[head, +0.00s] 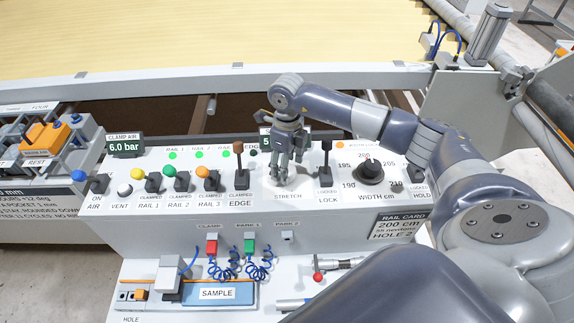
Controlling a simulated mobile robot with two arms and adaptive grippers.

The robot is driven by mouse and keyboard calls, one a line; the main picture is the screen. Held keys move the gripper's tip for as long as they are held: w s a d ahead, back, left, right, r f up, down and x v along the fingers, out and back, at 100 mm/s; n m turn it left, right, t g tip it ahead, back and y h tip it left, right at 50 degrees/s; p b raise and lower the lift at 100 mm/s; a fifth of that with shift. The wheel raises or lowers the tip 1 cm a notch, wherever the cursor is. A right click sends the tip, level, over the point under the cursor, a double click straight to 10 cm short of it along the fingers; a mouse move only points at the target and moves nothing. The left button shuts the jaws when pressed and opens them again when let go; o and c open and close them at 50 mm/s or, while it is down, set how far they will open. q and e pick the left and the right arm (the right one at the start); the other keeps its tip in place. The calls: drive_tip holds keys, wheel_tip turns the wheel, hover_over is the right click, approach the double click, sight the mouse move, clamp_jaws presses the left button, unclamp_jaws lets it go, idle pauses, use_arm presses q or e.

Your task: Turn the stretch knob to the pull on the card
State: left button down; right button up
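The STRETCH label (287,196) is on the sloping grey panel. The stretch knob and most of its dial are hidden behind my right gripper (281,171), which points down right above the label. I cannot tell whether its fingers touch or hold the knob. The rail card (398,225) is a dark plate on the panel's lower right; it reads 200 cm, a small blurred newtons line and HOLE 2. A dark display (265,141) behind the gripper shows only a leading 5; the rest is covered. My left gripper is not in view.
A black WIDTH CM knob (370,169) stands right of the gripper. Upright levers for LOCK (326,158) and EDGE (239,162) flank it closely. Coloured clamp levers are further left. Below are red (212,246) and green (249,245) plugs with coiled blue hoses.

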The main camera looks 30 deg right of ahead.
wheel_tip(320, 180, down, 2)
idle(0.4)
drive_tip(key=c, duration=1)
drive_tip(key=shift+c, duration=0.2)
